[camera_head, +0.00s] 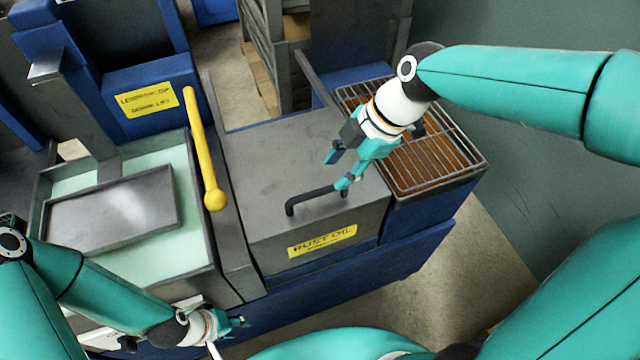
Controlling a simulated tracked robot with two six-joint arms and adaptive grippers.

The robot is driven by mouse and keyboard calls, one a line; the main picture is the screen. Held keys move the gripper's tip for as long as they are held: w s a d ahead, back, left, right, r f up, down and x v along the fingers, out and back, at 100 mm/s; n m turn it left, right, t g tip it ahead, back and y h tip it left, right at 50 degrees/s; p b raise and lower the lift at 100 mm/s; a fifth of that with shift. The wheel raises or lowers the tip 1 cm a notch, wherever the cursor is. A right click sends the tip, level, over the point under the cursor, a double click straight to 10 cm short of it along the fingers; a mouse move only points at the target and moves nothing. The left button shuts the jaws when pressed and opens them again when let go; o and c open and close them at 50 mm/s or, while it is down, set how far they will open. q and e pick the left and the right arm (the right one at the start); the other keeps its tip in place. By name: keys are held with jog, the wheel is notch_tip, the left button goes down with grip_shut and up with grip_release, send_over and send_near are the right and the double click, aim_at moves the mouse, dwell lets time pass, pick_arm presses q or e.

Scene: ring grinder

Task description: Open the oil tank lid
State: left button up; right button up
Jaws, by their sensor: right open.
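The oil tank lid (262,170) is a flat grey plate lying closed on the tank. A dark bar handle (310,196) stands up near its front edge, above a yellow "RUST OIL" label (322,240). My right gripper (338,170) is open above the lid, with its lower finger at the right end of the handle. I cannot tell whether it touches the handle. My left gripper (238,326) is low at the front, left of the tank's front face and away from the lid. Its finger opening is too small to judge.
A grate (450,160) over a brown tray sits right of the lid. Left of the lid, a yellow lever (204,150) with a round knob stands by a basin (180,232) holding a grey metal tray (112,208). Open floor (480,260) lies at the right.

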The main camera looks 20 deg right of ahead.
aim_at(318, 192)
jog(key=x, duration=0.7)
jog(key=shift+a+f+p, duration=0.15)
jog(key=shift+f+p, duration=0.15)
jog(key=shift+f, duration=0.05)
jog(key=shift+c, duration=0.3)
grip_shut()
jog(key=shift+a, duration=0.1)
